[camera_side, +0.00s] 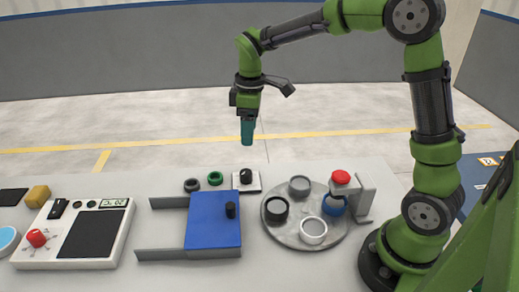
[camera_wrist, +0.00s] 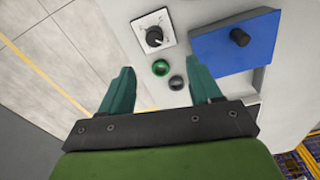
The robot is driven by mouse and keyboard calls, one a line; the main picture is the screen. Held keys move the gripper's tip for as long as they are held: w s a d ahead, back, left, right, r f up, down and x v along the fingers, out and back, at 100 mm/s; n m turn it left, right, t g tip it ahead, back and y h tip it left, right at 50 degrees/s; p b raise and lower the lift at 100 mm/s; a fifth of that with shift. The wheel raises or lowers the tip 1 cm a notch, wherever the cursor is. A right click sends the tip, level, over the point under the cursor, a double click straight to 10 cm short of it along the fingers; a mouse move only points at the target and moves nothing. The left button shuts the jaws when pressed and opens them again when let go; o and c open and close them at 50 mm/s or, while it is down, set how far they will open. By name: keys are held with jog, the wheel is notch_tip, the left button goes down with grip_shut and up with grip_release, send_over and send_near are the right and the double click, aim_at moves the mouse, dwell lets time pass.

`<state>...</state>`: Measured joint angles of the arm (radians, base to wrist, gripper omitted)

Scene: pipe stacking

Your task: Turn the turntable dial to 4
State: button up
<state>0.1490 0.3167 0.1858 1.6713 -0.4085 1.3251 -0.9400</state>
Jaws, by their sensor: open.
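The dial (camera_side: 246,175) is a black knob on a small white plate, behind the blue slab and the turntable in the side view. In the wrist view the dial (camera_wrist: 154,37) shows with marks around it, too small to read. The turntable (camera_side: 290,238) is a round grey disc carrying several ring-shaped pipe pieces. My gripper (camera_side: 247,143) points down, empty, in the air above the table near the dial. In the wrist view its teal fingers are spread apart, and my gripper (camera_wrist: 160,67) holds nothing between them.
A blue slab with a black knob (camera_side: 212,225) sits between grey rails. A red-topped post (camera_side: 341,178) stands at the turntable's right.

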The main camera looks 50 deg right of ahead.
aim_at(247, 171)
jog(key=f+n, duration=0.1)
jog(key=f, duration=0.4)
jog(key=w+f+n, duration=0.1)
jog(key=f, duration=0.4)
jog(key=f+n, duration=0.2)
jog(key=f, duration=0.3)
jog(key=shift+w+d+f, duration=0.25)
jog(key=shift+w+f, duration=0.05)
jog(key=shift+f, duration=0.1)
jog(key=c, duration=1)
